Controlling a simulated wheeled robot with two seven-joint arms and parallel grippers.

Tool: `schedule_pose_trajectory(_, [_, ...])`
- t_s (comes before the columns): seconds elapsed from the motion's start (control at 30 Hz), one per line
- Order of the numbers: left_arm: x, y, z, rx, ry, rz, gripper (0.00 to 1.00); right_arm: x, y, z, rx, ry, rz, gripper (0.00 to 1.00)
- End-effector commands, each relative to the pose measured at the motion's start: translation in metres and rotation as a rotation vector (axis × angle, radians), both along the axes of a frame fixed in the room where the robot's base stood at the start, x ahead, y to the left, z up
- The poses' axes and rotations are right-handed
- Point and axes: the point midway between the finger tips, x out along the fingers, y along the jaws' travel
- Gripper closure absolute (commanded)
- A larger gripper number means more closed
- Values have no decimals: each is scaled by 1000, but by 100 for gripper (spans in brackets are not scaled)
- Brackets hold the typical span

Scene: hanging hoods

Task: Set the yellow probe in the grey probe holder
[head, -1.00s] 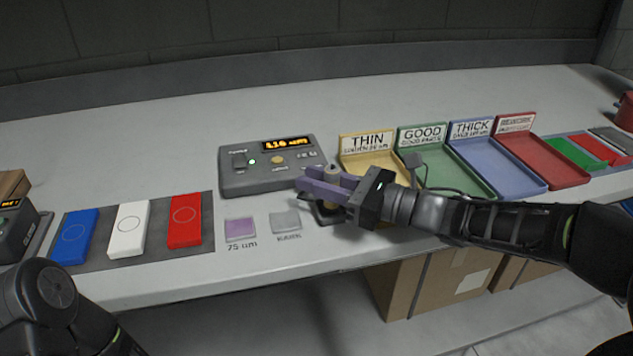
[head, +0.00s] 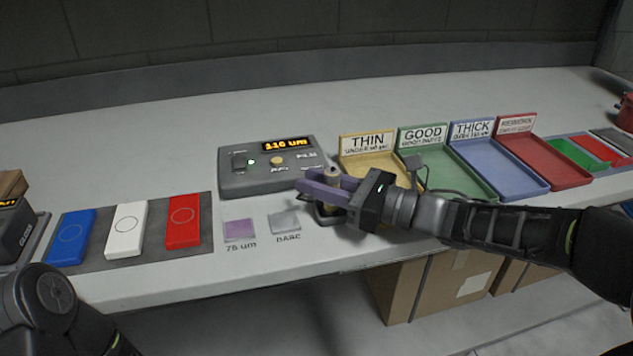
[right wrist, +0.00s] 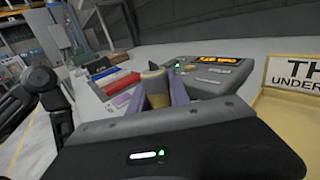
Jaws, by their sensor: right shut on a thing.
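The yellow probe (head: 331,178), a tan upright cylinder, stands between the purple fingers of my right gripper (head: 325,191). My right gripper is shut on it, and the probe also shows between the fingers in the right wrist view (right wrist: 155,88). The grey probe holder (head: 325,216) appears as a dark low base under the fingers, mostly hidden by them. The probe is over the holder, but I cannot tell whether its lower end is seated. Only part of my left arm shows at the lower left; its gripper is out of view.
A grey gauge box (head: 267,165) with a lit display stands just behind the gripper. Labelled trays, the nearest the yellow THIN tray (head: 375,165), lie to the right. Blue, white and red plates (head: 184,221) lie left. The front table edge is close below the gripper.

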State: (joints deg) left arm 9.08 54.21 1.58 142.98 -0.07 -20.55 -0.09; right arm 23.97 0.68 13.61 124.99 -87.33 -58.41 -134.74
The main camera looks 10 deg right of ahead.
Motion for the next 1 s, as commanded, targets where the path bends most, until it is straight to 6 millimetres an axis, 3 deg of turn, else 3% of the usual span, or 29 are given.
schedule_pose_trajectory(0.07, [0,0,-3,0,0,0,100,0,0,-2,0,-1,0,100])
schedule_pose_trajectory(0.1, [0,0,-2,0,0,0,100,0,0,-1,-1,-1,0,75])
schedule_pose_trajectory(0.4, [0,0,-1,0,0,0,100,0,0,-2,0,1,0,52])
schedule_pose_trajectory(0.77, [0,0,-2,0,0,0,100,-4,-5,-3,-2,4,-1,52])
schedule_pose_trajectory(1.0, [0,0,-3,0,0,0,100,-23,-34,-3,-2,3,-6,52])
